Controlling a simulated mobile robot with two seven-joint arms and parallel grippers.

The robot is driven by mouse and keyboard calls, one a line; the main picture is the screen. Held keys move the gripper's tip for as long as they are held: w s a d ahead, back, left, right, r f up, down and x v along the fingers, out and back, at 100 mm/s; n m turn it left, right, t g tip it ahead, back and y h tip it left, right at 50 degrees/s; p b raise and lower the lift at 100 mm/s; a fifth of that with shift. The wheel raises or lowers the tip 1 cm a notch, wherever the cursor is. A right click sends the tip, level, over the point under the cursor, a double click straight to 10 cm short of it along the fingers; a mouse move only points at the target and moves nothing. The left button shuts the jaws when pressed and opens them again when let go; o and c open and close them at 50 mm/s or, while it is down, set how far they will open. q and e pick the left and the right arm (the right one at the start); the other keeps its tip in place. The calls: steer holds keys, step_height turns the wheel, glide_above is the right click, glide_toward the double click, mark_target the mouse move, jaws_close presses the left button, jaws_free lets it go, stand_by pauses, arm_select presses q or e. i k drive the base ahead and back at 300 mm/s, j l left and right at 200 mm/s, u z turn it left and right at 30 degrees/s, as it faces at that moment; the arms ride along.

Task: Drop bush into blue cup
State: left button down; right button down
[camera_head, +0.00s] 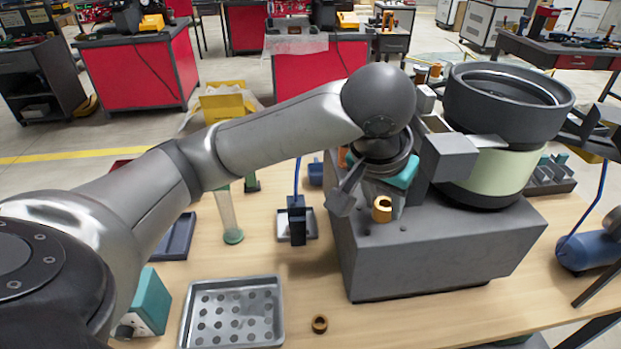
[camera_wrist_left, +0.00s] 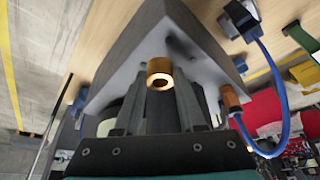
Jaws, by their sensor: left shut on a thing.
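My left gripper (camera_head: 384,196) is shut on a brass-coloured bush (camera_head: 382,209). It holds the bush at the front left of the grey feeder block (camera_head: 430,250). In the left wrist view the bush (camera_wrist_left: 160,72) sits between the two fingertips, its hole showing, with the grey block behind it. A second bush (camera_head: 319,324) lies on the table near the front edge. A small blue object (camera_head: 316,172) stands behind the black post, below my forearm; I cannot tell whether it is the blue cup. My right gripper is not in view.
The bowl feeder (camera_head: 508,105) stands on the right. A perforated metal tray (camera_head: 281,316) is at the front. A black post (camera_head: 297,222) with a blue cable and a clear tube (camera_head: 227,212) stand left of the block.

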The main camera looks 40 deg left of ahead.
mark_target(320, 179)
steer(key=i+u, duration=0.2)
steer(key=u, duration=1)
steer(key=i+l+u, duration=0.15)
steer(key=i+l, duration=0.05)
steer(key=l, duration=0.1)
